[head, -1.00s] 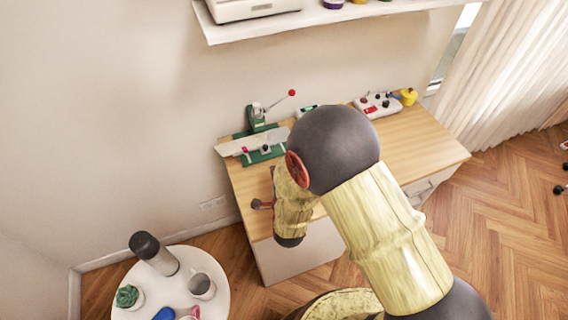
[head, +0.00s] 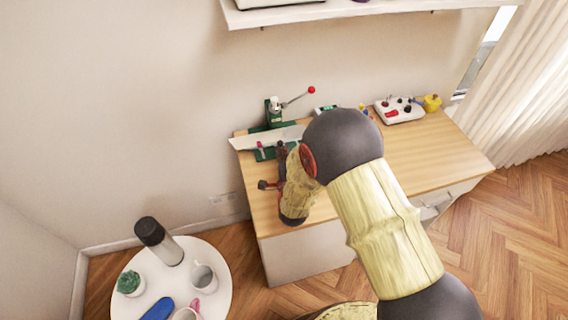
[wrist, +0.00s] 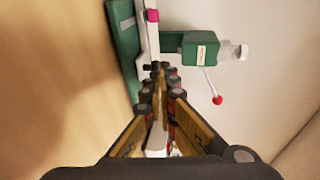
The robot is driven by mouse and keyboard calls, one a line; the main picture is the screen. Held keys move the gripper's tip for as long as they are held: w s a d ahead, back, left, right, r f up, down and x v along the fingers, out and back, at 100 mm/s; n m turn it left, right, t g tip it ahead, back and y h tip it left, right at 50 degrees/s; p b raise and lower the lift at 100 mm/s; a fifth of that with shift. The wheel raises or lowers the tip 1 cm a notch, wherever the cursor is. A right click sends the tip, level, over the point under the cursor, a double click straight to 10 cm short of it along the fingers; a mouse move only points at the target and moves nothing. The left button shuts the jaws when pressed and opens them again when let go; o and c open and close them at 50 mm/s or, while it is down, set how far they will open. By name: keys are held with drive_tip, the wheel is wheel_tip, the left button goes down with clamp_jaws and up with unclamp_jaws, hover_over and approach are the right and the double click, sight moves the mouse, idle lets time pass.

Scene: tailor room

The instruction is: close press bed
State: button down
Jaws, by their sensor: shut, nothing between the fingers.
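The press stands at the back left of the wooden desk, with a green base (head: 258,156) and a long pale bed plate (head: 250,141) bearing a pink knob (head: 260,146). Its green upright carries a lever with a red ball (head: 311,90). My gripper (wrist: 160,72) is shut and empty, its fingertips at the bed's near edge in the wrist view. The bed plate (wrist: 149,40) runs away beyond the fingertips, with the green base (wrist: 123,40) to its left. I cannot tell whether the fingertips touch it. My arm hides part of the press in the head view.
A white control box (head: 399,110) and a yellow item (head: 432,103) stand at the desk's back right. The desk's right part (head: 430,150) is clear. A round white table (head: 215,290) with a bottle and mugs is at lower left. A shelf (head: 370,8) hangs above.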

sight(280, 144)
drive_tip(key=shift+x, duration=1.05)
drive_tip(key=shift+w, duration=0.1)
drive_tip(key=shift+b+x, duration=1.05)
drive_tip(key=shift+a+r, duration=0.2)
drive_tip(key=shift+r, duration=0.1)
